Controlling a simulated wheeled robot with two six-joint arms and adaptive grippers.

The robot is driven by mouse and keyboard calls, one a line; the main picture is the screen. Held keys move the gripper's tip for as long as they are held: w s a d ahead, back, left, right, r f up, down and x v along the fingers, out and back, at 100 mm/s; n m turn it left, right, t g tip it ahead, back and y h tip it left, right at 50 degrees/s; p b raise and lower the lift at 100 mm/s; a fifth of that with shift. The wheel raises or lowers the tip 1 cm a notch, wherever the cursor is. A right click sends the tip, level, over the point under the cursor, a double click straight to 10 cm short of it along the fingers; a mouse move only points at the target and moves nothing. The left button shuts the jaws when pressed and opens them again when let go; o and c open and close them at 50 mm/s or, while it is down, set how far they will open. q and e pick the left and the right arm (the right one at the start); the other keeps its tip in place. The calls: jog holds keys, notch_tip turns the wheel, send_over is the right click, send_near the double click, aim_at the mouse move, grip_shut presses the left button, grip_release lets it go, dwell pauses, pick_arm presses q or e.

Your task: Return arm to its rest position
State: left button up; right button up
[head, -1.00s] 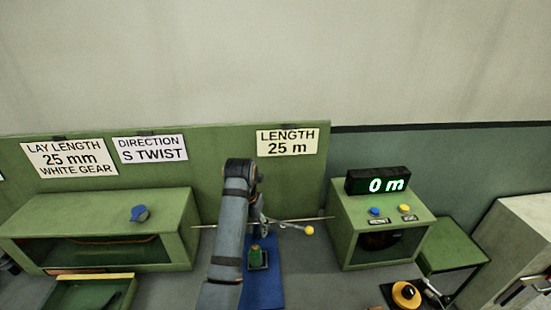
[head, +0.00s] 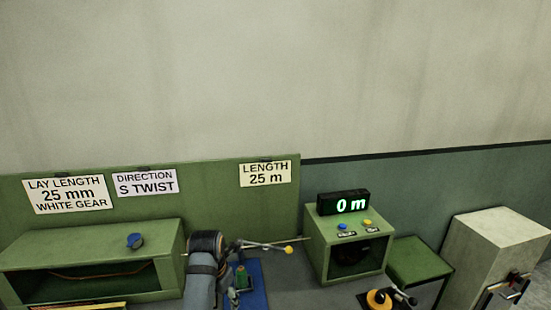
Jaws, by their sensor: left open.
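My left arm (head: 203,262) comes up from the bottom edge, its dark joint in front of the green panel's lower part. My right arm and gripper are not in view.
A green cabinet with a blue knob (head: 134,241) stands left.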

pick_arm(q)
jog(key=s+a+f+m, duration=0.2)
jog(key=s+f+m, duration=0.1)
jog(key=s+m, duration=0.1)
jog(key=s+a+f+m, duration=0.3)
jog(key=s+m, duration=0.1)
jog(key=m, duration=0.2)
jog(key=s+a+f+m+t, duration=0.1)
jog(key=s+a+f+m, duration=0.2)
jog(key=m, duration=0.2)
jog(key=shift+s+y, duration=0.4)
jog(key=s+a+m+t, duration=0.1)
jog(key=s+a+m, duration=0.1)
jog(key=s+m, duration=1.25)
notch_tip(320, 180, down, 25)
jog(key=w+a+m+g+b, duration=0.1)
jog(key=a+m, duration=0.1)
jog(key=s+a+f+g+b, duration=0.1)
jog(key=s+f, duration=1.8)
jog(key=shift+a+f+g, duration=0.15)
jog(key=shift+a+g, duration=0.15)
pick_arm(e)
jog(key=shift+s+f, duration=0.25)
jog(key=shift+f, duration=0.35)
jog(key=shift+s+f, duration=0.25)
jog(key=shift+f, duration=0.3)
